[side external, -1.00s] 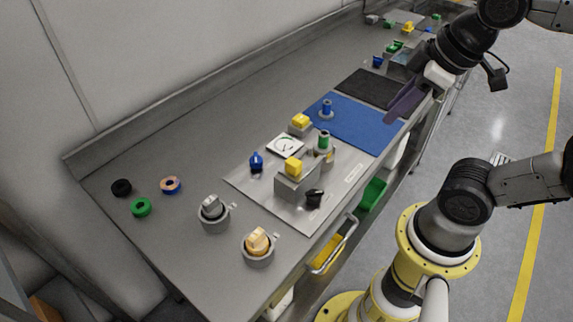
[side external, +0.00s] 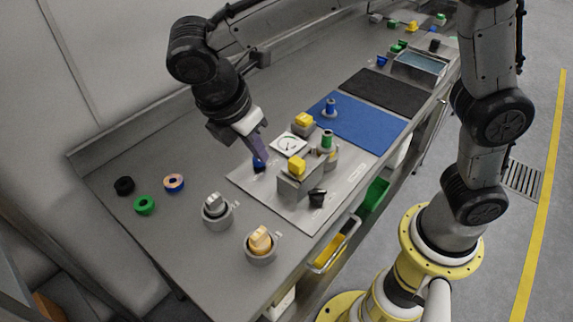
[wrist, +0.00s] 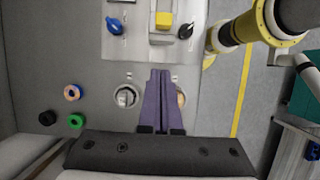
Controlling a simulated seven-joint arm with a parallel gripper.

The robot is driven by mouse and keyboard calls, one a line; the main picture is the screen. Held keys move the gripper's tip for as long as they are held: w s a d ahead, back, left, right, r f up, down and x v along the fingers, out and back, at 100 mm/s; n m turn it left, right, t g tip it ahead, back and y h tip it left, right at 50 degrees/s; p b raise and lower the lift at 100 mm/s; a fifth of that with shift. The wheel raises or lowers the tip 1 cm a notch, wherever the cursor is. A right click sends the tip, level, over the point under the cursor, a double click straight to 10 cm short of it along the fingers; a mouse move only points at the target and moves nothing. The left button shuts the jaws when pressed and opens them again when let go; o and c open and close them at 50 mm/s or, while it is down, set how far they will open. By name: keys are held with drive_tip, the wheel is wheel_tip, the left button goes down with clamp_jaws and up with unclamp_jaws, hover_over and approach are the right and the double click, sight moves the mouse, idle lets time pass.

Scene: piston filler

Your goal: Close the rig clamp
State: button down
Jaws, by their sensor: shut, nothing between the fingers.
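The rig is a light grey plate (side external: 312,212) on the bench. It carries a white gauge (side external: 289,144), a blue knob (side external: 259,166), yellow-topped blocks (side external: 297,166), a green-topped cylinder (side external: 327,139) and a black handle (side external: 317,198). I cannot tell for sure which part is the clamp. My gripper (side external: 261,160) has purple fingers pressed together and empty. In the side view its tips overlap the blue knob. In the wrist view my gripper (wrist: 160,72) points short of the yellow block (wrist: 163,20), with the blue knob (wrist: 114,26) to the left and the black handle (wrist: 185,31) to the right.
A grey knob (side external: 214,206) and a tan knob (side external: 260,240) stand in round bases at the bench front. Black (side external: 124,186), green (side external: 144,204) and blue-orange (side external: 174,183) rings lie at left. A blue mat (side external: 365,128) and a dark mat (side external: 388,93) lie behind the rig.

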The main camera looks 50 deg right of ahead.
approach(291, 176)
wheel_tip(291, 176, down, 5)
drive_tip(key=a, duration=0.2)
drive_tip(key=d, duration=0.3)
drive_tip(key=shift+d, duration=0.5)
drive_tip(key=d, duration=0.7)
drive_tip(key=shift+a, duration=0.1)
